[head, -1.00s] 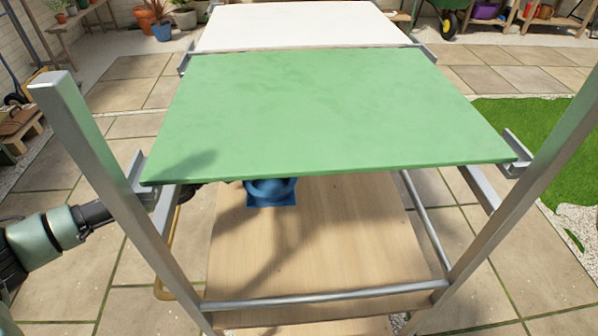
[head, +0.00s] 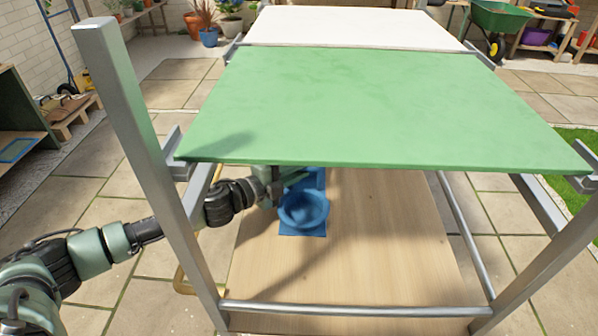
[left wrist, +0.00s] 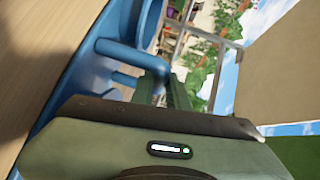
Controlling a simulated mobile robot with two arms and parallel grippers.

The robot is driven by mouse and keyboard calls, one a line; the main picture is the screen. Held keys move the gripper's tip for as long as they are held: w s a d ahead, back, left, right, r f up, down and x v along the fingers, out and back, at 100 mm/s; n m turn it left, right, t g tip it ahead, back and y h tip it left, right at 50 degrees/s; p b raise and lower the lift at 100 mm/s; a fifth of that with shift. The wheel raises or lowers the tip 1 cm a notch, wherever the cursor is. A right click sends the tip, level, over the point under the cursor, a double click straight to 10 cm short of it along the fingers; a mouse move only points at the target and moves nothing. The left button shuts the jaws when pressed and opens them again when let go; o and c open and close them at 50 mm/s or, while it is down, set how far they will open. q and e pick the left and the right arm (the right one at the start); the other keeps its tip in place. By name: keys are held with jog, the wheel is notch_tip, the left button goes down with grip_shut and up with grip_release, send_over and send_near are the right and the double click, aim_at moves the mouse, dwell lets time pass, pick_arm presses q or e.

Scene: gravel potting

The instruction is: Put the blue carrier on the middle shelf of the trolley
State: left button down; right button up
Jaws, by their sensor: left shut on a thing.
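The blue carrier (head: 303,213) is under the trolley's green top board (head: 380,110), over the wooden shelf (head: 385,250) below it. It looks upright, with a round cup and a flat base toward me; its far part is hidden by the green board. Its base is at or very close to the wood; I cannot tell if it bears fully on it. My left gripper (head: 277,188) reaches in from the left side, shut on the carrier, partly hidden by the board edge. The left wrist view shows the blue carrier (left wrist: 75,85) and its bar against my gripper. My right gripper is out of view.
Metal posts (head: 135,150) stand at the trolley's front corners, and a front rail (head: 350,310) crosses low. The wooden shelf is bare to the right of the carrier. A white board (head: 350,27) lies behind the green one. A wooden bench unit (head: 20,130) stands at left.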

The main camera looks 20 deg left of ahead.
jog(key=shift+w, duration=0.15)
pick_arm(q)
jog(key=c, duration=1.4)
grip_release()
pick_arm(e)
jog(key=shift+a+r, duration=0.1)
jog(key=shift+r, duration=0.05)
